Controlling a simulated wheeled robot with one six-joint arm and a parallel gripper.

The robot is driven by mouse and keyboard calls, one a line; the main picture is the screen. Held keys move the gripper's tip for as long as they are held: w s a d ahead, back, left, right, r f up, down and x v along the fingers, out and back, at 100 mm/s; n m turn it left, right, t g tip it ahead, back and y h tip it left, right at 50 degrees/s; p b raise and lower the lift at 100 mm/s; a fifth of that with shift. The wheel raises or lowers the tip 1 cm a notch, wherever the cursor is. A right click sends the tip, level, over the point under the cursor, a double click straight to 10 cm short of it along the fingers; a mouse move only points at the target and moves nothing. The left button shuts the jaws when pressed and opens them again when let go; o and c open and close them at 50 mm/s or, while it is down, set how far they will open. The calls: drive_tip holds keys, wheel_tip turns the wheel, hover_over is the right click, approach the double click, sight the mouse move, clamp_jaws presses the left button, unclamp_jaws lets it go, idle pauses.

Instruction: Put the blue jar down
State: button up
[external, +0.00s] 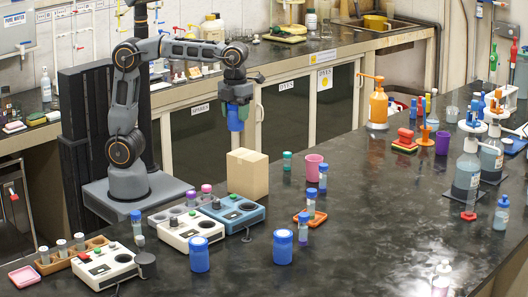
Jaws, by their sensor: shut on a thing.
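My gripper (238,97) points down in the upper middle of the external view, shut on a blue jar (235,121). The jar hangs below the fingers, above the height of the bench top and apart from it in the picture. Its upper part is hidden by the gripper. Two similar blue jars with paler lids stand upright on the dark bench (380,230): one at the front (199,256) and one to its right (283,249).
A cardboard box (247,174) stands below and slightly right of my gripper. White (190,231) and blue (232,215) instruments sit in front of it. A pink cup (314,169) and a vial on an orange tray (310,219) stand to the right. The bench's right middle is fairly clear.

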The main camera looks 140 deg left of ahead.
drive_tip(key=f, duration=0.1)
drive_tip(key=w+a+f, duration=0.1)
drive_tip(key=w+f, duration=0.1)
drive_tip(key=shift+w+a+f, duration=0.2)
drive_tip(key=shift+w+f, duration=0.05)
drive_tip(key=shift+f, duration=0.1)
drive_tip(key=f, duration=0.3)
drive_tip(key=shift+w+a, duration=0.2)
drive_tip(key=shift+w, duration=0.15)
drive_tip(key=shift+f, duration=0.4)
drive_tip(key=shift+f, duration=0.1)
drive_tip(key=o, duration=0.9)
